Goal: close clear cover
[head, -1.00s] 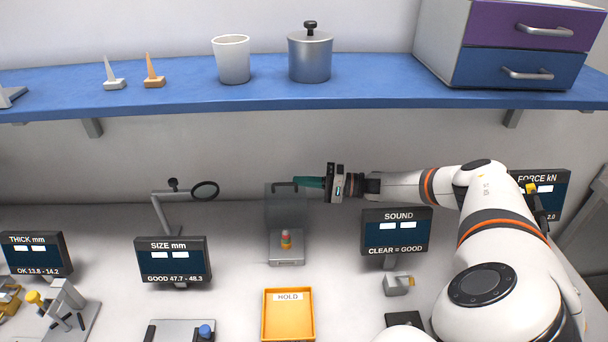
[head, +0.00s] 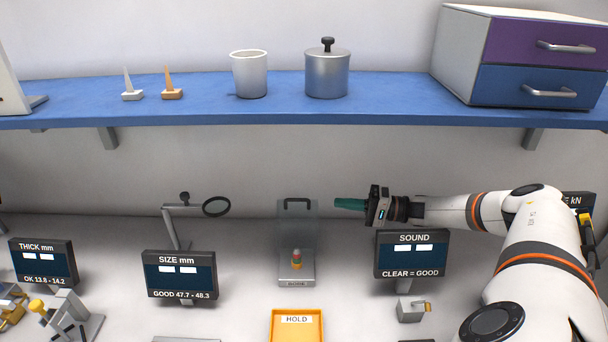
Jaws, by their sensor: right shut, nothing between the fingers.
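The clear cover (head: 298,226) is a see-through panel with a dark handle (head: 297,201) along its top edge. It stands raised at the back of a small grey base (head: 297,281). A small red, yellow and green piece (head: 296,259) stands on the base in front of the panel. My right gripper (head: 337,204) has green fingers, shut and empty, pointing left. It is just right of the handle with a visible gap between them. My left gripper is not in view.
The SOUND display (head: 411,256) stands below my right arm. A magnifier on a stand (head: 216,207) and the SIZE display (head: 180,275) are to the left. The yellow HOLD tray (head: 297,332) lies in front. A blue shelf (head: 210,112) runs above.

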